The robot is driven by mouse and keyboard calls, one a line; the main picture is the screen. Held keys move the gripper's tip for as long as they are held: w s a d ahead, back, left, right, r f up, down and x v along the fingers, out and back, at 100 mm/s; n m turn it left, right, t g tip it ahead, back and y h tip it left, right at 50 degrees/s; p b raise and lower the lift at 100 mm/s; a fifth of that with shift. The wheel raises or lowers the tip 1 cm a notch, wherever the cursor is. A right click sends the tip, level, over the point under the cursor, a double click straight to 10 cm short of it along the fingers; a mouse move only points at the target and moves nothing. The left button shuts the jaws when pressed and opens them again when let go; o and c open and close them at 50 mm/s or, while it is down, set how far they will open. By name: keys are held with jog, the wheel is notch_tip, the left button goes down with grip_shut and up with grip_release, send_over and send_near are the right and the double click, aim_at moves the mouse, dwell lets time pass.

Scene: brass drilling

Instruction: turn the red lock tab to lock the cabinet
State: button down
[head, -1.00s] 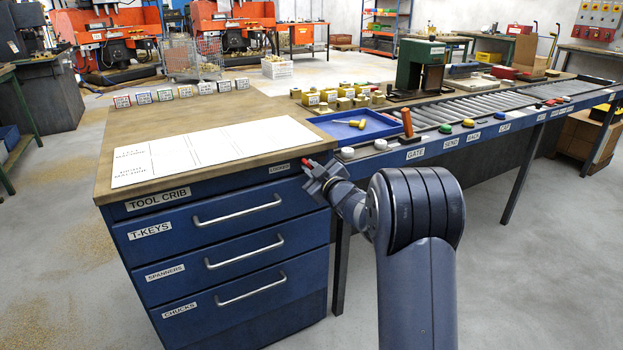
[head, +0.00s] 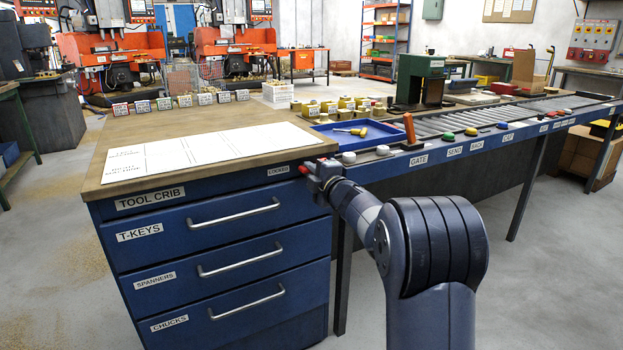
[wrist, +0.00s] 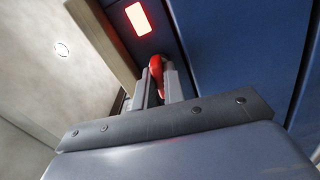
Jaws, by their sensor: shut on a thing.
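The blue cabinet (head: 150,222) marked TOOL CRIB stands at the left with its drawers closed. The red lock tab (head: 303,169) is at the upper right corner of its front face. My gripper (head: 312,172) is at that corner, with its jaws shut on the tab. In the wrist view the red tab (wrist: 155,66) shows between the two fingertips (wrist: 158,80), partly hidden by them. A small label (head: 278,171) left of the tab appears to read LOCKED. In the wrist view a bright red-white rectangle (wrist: 138,18) shows on the blue face near the tab.
The wooden top (head: 240,115) holds white sheets and a row of small labelled blocks. A blue tray (head: 358,132) and an orange upright handle (head: 410,128) stand just right of the cabinet. The roller conveyor (head: 500,115) runs away to the right. Floor in front is clear.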

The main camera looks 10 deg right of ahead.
jog(key=shift+f+n+b, duration=0.1)
jog(key=shift+n+b, duration=0.2)
jog(key=shift+n, duration=0.3)
jog(key=c, duration=1.5)
grip_release()
jog(key=shift+s, duration=0.1)
jog(key=p+v, duration=0.1)
jog(key=v, duration=0.9)
jog(key=shift+s+d, duration=0.1)
jog(key=shift+s, duration=0.2)
jog(key=shift+w, duration=0.15)
jog(key=b+x, duration=0.1)
jog(key=x, duration=0.9)
jog(key=shift+w, duration=0.3)
